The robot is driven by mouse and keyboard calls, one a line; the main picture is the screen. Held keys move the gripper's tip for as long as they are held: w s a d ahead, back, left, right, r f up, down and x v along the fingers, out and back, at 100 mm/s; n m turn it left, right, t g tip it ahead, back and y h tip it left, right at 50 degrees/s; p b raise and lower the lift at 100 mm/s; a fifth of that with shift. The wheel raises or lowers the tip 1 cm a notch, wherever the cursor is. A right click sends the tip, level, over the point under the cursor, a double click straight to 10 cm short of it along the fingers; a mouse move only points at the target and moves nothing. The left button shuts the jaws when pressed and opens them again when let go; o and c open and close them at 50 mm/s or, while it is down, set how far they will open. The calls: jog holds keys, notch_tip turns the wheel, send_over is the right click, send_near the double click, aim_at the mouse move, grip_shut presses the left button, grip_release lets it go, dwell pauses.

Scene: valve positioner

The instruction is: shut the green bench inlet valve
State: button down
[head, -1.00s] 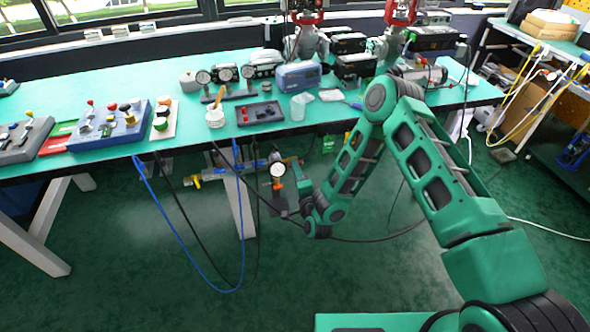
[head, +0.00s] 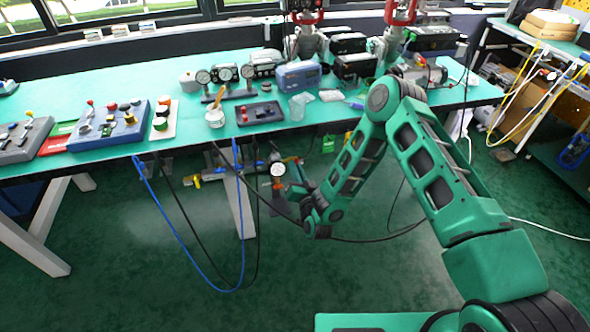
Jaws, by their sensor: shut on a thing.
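A pipe line (head: 213,175) with brass, blue and dark fittings runs under the bench's front edge. A round white gauge (head: 278,169) stands on its right part. My gripper (head: 281,190) is at this right part, just below and beside the gauge. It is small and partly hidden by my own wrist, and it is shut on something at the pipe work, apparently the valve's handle. The green of the inlet valve cannot be told apart from my green wrist here, so how far its handle is turned cannot be seen.
A yellow-handled fitting (head: 190,181) is at the pipe's left end. A blue hose (head: 190,273) and black cables hang in loops below the bench (head: 120,160). A green tag (head: 328,144) hangs to the right. The floor (head: 150,295) in front is clear.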

jog(key=n, duration=0.5)
jog(key=shift+s+d+f+n, duration=0.1)
jog(key=shift+d+f+n, duration=0.1)
jog(key=shift+n, duration=0.1)
dwell(0.5)
jog(key=c, duration=1.9)
grip_release()
jog(key=shift+o, duration=0.2)
jog(key=shift+a+r, duration=0.1)
jog(key=shift+a, duration=0.05)
jog(key=v, duration=1)
jog(key=shift+s, duration=0.3)
